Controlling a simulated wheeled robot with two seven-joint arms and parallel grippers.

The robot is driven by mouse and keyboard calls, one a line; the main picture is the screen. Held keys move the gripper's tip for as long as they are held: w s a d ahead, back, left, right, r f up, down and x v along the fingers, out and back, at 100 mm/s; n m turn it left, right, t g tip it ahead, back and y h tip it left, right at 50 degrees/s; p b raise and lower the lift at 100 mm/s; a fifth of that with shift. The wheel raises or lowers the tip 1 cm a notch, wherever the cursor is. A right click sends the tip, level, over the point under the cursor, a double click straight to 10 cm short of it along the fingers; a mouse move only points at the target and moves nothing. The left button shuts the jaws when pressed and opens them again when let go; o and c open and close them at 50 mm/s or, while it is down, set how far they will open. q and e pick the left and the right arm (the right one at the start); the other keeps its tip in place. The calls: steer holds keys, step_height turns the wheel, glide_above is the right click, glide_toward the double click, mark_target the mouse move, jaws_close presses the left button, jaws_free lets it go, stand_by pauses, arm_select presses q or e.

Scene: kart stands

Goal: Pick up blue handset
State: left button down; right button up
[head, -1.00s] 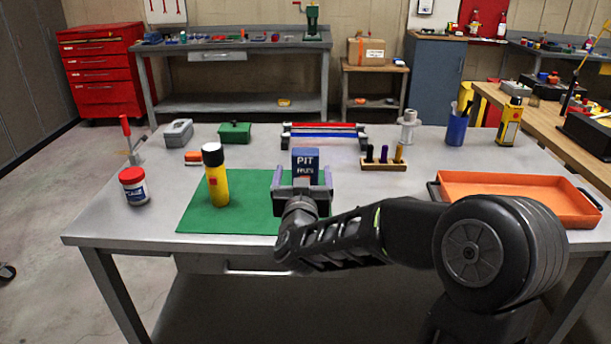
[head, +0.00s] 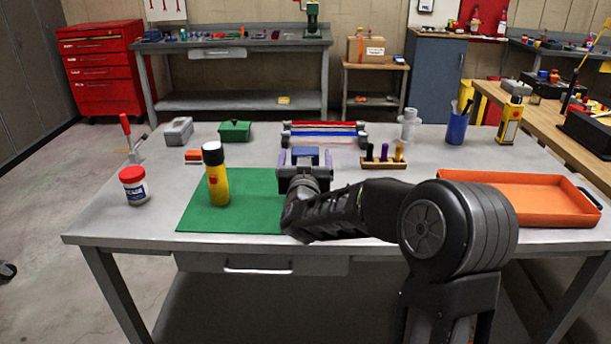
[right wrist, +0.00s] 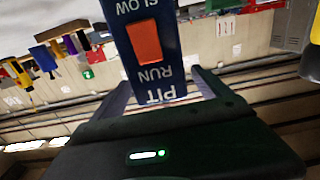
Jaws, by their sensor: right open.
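The blue handset (head: 305,151) stands at the back right part of the green mat (head: 240,190). In the head view only its top shows, and my right gripper hides the rest. In the right wrist view the handset (right wrist: 170,82) shows the words PIT RUN and SLOW and an orange switch. My right gripper (head: 304,161) is open, with its two fingers on either side of the handset. Whether they touch it I cannot tell. My left gripper is not in view.
Behind the handset lie red and blue bars (head: 325,133) on a rack. A wooden holder (head: 384,163) is close on the right, and an orange tray (head: 520,200) is farther right.

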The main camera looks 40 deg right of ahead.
steer(key=shift+w+d, duration=0.2)
steer(key=shift+w, duration=0.05)
stand_by(0.4)
jaws_close()
stand_by(0.9)
